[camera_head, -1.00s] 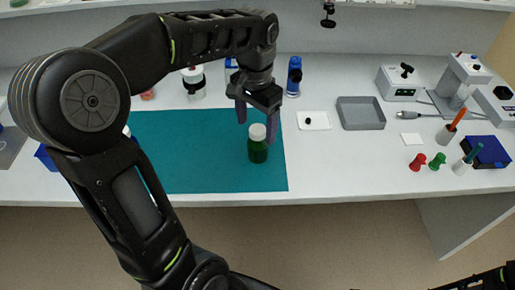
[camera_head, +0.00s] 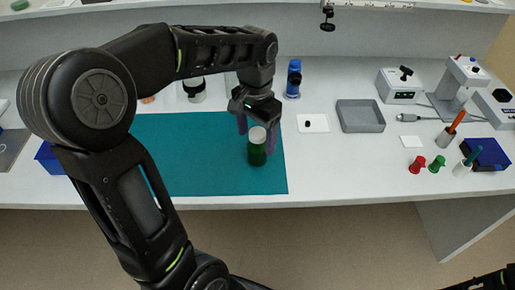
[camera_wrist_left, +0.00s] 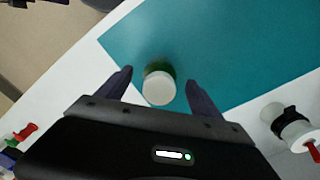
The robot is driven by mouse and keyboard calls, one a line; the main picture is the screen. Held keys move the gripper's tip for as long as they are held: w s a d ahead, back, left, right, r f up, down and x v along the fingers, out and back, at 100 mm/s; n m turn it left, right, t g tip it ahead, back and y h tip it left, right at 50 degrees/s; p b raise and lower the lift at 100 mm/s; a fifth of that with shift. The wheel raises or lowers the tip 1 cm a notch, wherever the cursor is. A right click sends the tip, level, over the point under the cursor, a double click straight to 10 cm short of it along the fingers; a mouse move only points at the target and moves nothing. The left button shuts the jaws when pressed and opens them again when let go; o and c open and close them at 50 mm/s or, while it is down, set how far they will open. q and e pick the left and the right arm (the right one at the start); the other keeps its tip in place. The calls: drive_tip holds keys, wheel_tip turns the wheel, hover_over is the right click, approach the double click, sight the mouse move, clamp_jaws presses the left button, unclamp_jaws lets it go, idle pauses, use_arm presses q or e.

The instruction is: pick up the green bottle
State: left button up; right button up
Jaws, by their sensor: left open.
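The green bottle (camera_head: 257,151) with a white cap stands upright on the teal mat (camera_head: 200,178), near the mat's right edge. My left gripper (camera_head: 257,135) is open around the bottle's upper part, pointing down from above. In the left wrist view the white cap of the bottle (camera_wrist_left: 159,88) sits between the two fingers of my left gripper (camera_wrist_left: 160,85), with a gap on both sides. The bottle's lower body is mostly hidden under its cap there. My right gripper is not in view; only a bit of dark arm shows at the lower right.
A white card (camera_head: 313,123) and a grey tray (camera_head: 360,116) lie right of the mat. Red (camera_head: 417,164) and green (camera_head: 437,164) small items stand further right. The mat's left part looks clear.

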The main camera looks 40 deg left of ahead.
sight(258, 147)
use_arm(q)
drive_tip(key=f, duration=0.5)
drive_tip(key=shift+w+p, duration=0.25)
drive_tip(key=shift+p, duration=0.05)
drive_tip(key=shift+r, duration=0.1)
drive_tip(key=shift+c, duration=0.2)
drive_tip(key=c, duration=1.6)
drive_tip(key=shift+o, duration=0.2)
wheel_tip(258, 147, up, 10)
drive_tip(key=shift+r, duration=0.1)
